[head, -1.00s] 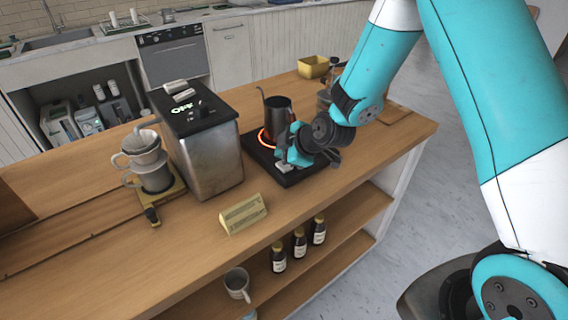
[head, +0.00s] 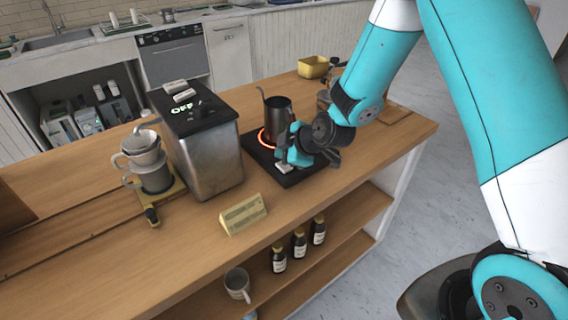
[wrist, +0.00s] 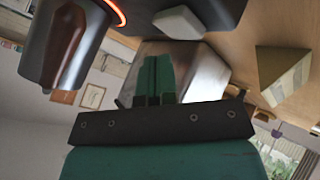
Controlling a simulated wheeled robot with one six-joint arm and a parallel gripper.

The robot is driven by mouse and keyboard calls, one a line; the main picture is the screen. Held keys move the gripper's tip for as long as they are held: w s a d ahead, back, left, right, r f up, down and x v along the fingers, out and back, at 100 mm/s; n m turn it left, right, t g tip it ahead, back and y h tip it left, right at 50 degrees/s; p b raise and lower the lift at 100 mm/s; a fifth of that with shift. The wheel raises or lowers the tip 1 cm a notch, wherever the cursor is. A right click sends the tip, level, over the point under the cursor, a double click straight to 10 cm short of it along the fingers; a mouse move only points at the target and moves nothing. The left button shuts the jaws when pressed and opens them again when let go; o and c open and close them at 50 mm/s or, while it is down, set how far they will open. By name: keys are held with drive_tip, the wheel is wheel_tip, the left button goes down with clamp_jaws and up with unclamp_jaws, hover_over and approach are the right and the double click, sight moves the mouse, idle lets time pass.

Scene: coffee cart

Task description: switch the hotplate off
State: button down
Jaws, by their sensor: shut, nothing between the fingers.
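The hotplate (head: 307,177) is a black slab on the wooden counter, and its ring (head: 263,138) glows orange-red. A dark kettle (head: 279,117) with a thin spout stands on it. A pale switch (head: 285,169) sits at the hotplate's front edge. In the wrist view the switch (wrist: 180,22) shows on the dark plate, beyond my fingertips. My gripper (head: 282,157) is shut and empty, just above and beside the switch; I cannot tell whether it touches it. In the wrist view its green fingers (wrist: 157,75) are together.
A steel box (head: 215,160) with a lit display reading OFF stands left of the hotplate. A small sign (head: 243,214) stands in front. A pour-over stand (head: 176,189) is at the left and a yellow bin (head: 313,67) behind. Bottles (head: 299,243) stand on the lower shelf.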

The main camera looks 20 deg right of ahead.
drive_tip(key=shift+f, duration=0.15)
drive_tip(key=shift+f+b, duration=0.3)
drive_tip(key=shift+b, duration=0.35)
drive_tip(key=shift+f+b, duration=0.5)
drive_tip(key=shift+b, duration=0.1)
idle(0.6)
drive_tip(key=shift+r, duration=0.15)
drive_tip(key=shift+r+p, duration=0.55)
drive_tip(key=shift+r, duration=0.3)
drive_tip(key=shift+r+p, duration=1.6)
drive_tip(key=shift+r, duration=1.4)
